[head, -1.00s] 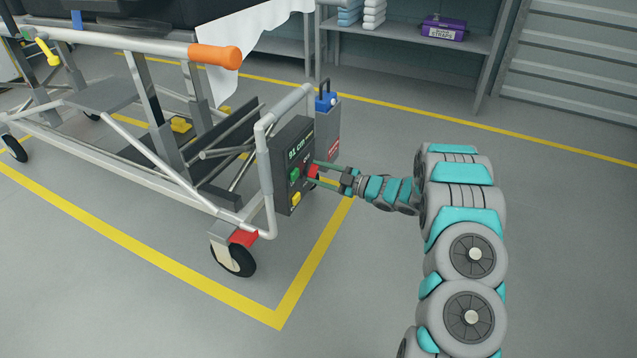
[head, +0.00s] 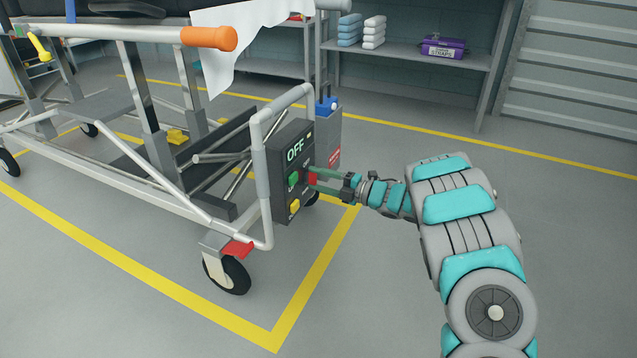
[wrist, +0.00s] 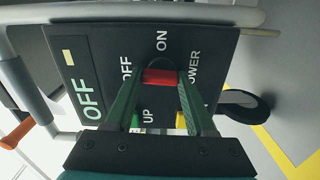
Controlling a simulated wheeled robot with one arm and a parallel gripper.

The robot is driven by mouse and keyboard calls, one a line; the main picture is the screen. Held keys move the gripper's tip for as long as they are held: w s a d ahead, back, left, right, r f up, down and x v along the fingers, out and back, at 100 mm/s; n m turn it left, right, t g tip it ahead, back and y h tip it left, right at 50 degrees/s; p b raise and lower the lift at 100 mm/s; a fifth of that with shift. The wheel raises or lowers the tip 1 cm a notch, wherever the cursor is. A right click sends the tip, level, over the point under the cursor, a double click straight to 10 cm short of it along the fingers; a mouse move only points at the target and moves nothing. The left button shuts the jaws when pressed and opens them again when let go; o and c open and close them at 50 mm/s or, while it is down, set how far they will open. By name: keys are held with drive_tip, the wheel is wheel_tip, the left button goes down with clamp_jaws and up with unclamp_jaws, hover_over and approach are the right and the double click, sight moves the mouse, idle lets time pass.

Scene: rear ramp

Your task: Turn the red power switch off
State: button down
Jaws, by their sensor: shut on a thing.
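The red power switch (wrist: 160,77) sits on the dark control box (head: 280,160) at the end of the stretcher frame. The box's display (head: 295,149) reads OFF. My gripper (head: 313,178) reaches the box from the right. In the wrist view its two green fingers are shut on the red switch, one on each side. OFF, ON and POWER labels show around the switch. The head view shows only a small part of the switch beside the fingers.
A green button (head: 293,178) and a yellow button (head: 294,207) are close to my fingers on the box. The stretcher's tube frame (head: 262,190) curves around the box. A grey box (head: 330,135) stands behind. The floor to the right is open.

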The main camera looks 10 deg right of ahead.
drive_tip(key=shift+f+n, duration=0.1)
drive_tip(key=shift+n, duration=0.4)
drive_tip(key=shift+c, duration=1.2)
unclamp_jaws()
drive_tip(key=v, duration=0.7)
drive_tip(key=shift+s+d+p, duration=0.25)
drive_tip(key=shift+p, duration=0.15)
